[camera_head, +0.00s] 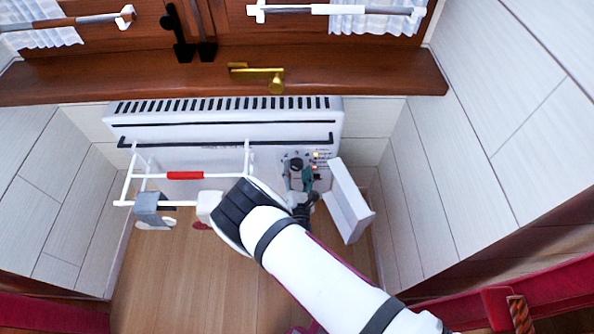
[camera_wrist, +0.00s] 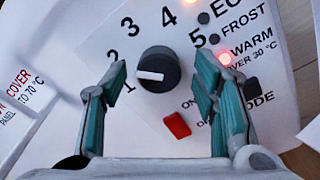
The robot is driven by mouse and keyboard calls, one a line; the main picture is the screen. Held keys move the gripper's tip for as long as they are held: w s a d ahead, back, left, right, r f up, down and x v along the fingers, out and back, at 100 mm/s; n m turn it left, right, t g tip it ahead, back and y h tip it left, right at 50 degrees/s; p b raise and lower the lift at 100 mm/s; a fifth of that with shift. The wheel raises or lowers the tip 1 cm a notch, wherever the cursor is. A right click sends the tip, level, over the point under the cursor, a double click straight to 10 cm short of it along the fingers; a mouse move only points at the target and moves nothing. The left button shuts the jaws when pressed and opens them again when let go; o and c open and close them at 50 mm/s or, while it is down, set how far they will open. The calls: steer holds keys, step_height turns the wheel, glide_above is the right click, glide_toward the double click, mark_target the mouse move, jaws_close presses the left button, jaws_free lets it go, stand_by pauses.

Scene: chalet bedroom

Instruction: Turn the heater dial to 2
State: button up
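The white heater (camera_head: 225,133) stands below the wooden sill, with its control panel at its right end. The black dial (camera_wrist: 160,66) has a white pointer that points left, between the printed 1 and 2 in the wrist view. The dial also shows in the head view (camera_head: 296,162). My gripper (camera_wrist: 159,78) is open, with its teal-padded fingers on either side of the dial and a visible gap on both sides. In the head view my gripper (camera_head: 301,180) is at the panel. How near the fingertips are in depth is hard to tell.
A red switch (camera_wrist: 177,125) is just below the dial, and a warm light (camera_wrist: 225,59) glows red. An open white cover (camera_head: 350,205) stands right of the panel. A white rack (camera_head: 152,176) with a red-middled bar hangs at the left front. The wooden sill (camera_head: 140,78) is above.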

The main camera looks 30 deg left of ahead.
steer(key=shift+s, duration=0.1)
steer(key=v, duration=1.2)
stand_by(0.4)
